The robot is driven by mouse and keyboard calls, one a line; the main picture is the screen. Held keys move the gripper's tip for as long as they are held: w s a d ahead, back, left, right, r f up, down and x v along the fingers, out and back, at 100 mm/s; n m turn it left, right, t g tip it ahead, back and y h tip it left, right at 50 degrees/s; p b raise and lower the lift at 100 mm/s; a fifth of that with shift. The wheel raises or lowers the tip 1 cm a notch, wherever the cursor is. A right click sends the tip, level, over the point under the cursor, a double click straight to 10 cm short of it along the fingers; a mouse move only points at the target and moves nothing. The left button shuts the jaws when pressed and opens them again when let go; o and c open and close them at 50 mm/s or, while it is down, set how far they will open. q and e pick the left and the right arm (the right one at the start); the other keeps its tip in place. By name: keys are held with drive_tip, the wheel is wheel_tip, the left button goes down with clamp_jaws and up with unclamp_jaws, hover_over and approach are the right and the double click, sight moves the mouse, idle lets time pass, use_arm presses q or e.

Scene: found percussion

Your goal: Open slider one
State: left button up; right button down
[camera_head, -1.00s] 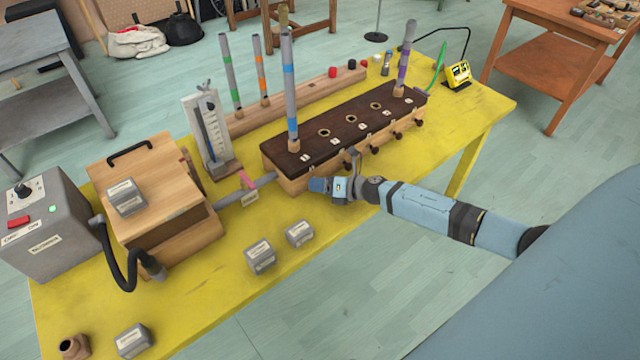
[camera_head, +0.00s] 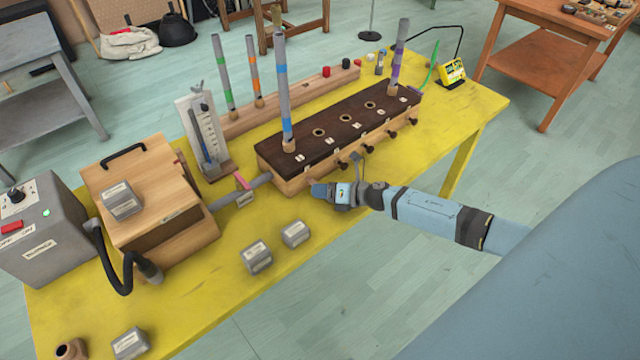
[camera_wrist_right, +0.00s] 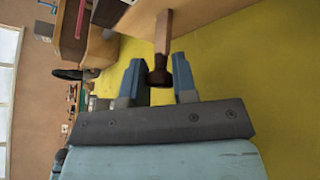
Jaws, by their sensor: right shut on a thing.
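The long wooden wind chest (camera_head: 290,187) with a dark top (camera_head: 340,122) stands on the yellow table. Dark slider knobs (camera_head: 357,150) stick out along its front side. My right gripper (camera_head: 322,190) is at the front side near the left end, where it hides part of the chest. In the right wrist view, the fingers (camera_wrist_right: 158,68) sit on both sides of a dark wooden slider knob (camera_wrist_right: 161,40), which sticks out from the light wood. The gripper is shut on this knob. I cannot read a number for it. My left gripper is not in view.
Striped pipes stand in the chest (camera_head: 284,90) and on a rear wooden rail (camera_head: 222,75). A wooden bellows box (camera_head: 185,240) and grey control box (camera_head: 45,230) stand left. Grey weights (camera_head: 257,257) lie in front. A gauge stand (camera_head: 200,135) is behind.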

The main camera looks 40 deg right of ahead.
drive_tip(key=c, duration=1.2)
unclamp_jaws()
drive_tip(key=shift+r, duration=0.1)
drive_tip(key=b+v, duration=0.1)
drive_tip(key=v, duration=1.1)
drive_tip(key=shift+s+d, duration=0.15)
drive_tip(key=shift+s, duration=0.05)
drive_tip(key=shift+s+d+r, duration=0.2)
drive_tip(key=shift+s+d, duration=0.2)
drive_tip(key=shift+s, duration=0.15)
